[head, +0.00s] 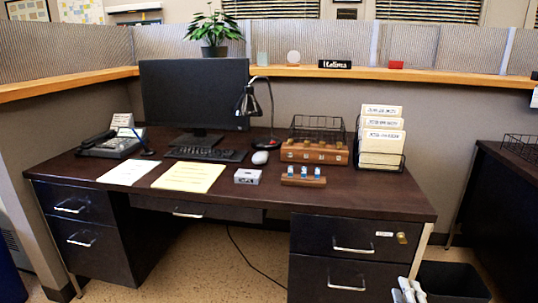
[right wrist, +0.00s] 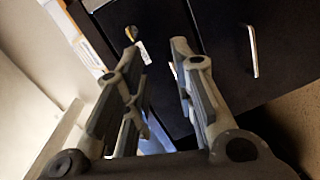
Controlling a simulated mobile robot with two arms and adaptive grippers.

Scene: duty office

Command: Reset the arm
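My right gripper (head: 409,291) shows at the bottom edge of the head view, low in front of the desk's right drawers. In the right wrist view its two fingers (right wrist: 157,50) stand apart with nothing between them, so it is open and empty. Dark drawer fronts with silver handles (right wrist: 252,52) lie beyond the fingers there. My left gripper is not in any view.
The dark desk (head: 240,205) holds a monitor (head: 195,95), a lamp (head: 250,100), a phone (head: 110,143), papers (head: 190,177), a wooden rack (head: 303,181) and a file holder (head: 381,160). A black bin (head: 455,280) stands at the lower right.

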